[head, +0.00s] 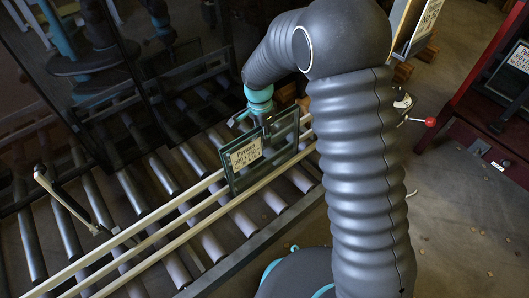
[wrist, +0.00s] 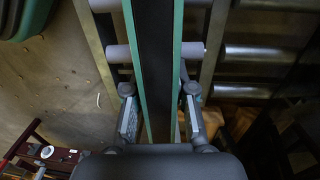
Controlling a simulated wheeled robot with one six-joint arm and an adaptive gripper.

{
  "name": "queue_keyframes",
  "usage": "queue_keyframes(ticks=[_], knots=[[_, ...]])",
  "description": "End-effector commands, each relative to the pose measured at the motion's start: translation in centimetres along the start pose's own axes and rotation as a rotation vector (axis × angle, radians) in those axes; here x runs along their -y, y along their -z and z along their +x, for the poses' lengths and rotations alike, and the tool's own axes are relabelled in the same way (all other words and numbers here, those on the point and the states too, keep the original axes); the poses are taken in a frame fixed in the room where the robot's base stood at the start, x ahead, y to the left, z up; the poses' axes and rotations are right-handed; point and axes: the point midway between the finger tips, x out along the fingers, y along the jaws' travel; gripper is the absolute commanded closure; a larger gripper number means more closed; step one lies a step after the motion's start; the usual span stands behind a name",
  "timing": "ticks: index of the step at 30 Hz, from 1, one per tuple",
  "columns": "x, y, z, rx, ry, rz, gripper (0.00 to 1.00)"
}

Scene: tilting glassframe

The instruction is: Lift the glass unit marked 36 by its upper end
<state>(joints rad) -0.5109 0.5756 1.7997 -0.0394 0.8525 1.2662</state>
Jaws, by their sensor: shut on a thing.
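The glass unit (head: 232,182) stands on edge on the roller conveyor at the pale wooden rails, with greenish edges and a dark border. A paper label (head: 245,153) is on its face; its print is too small to read surely. My gripper (head: 267,124) is at the unit's upper edge, reaching down from above. In the wrist view, my gripper (wrist: 160,112) has one finger on each side of the glass unit (wrist: 154,60), shut on it. The dark band between its two green-edged panes shows there. Whether its lower edge touches the rollers cannot be told.
Rollers (head: 122,200) and long wooden rails (head: 150,221) run toward the lower left. A pale bar-like piece (head: 70,198) lies at the left. Dark glass panels (head: 70,80) stand at the upper left. A red-knobbed lever (head: 429,122) and a red frame (head: 470,100) are at the right.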

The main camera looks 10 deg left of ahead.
Motion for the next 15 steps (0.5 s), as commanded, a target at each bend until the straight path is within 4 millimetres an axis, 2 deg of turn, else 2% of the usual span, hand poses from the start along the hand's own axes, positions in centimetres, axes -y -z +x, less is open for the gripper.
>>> queue_keyframes(ticks=[8,15], knots=[[0.1,0.1,-0.5,-0.001,0.004,0.0,1.0],[-0.1,0.1,-2.8,-0.002,0.006,0.0,1.0]])
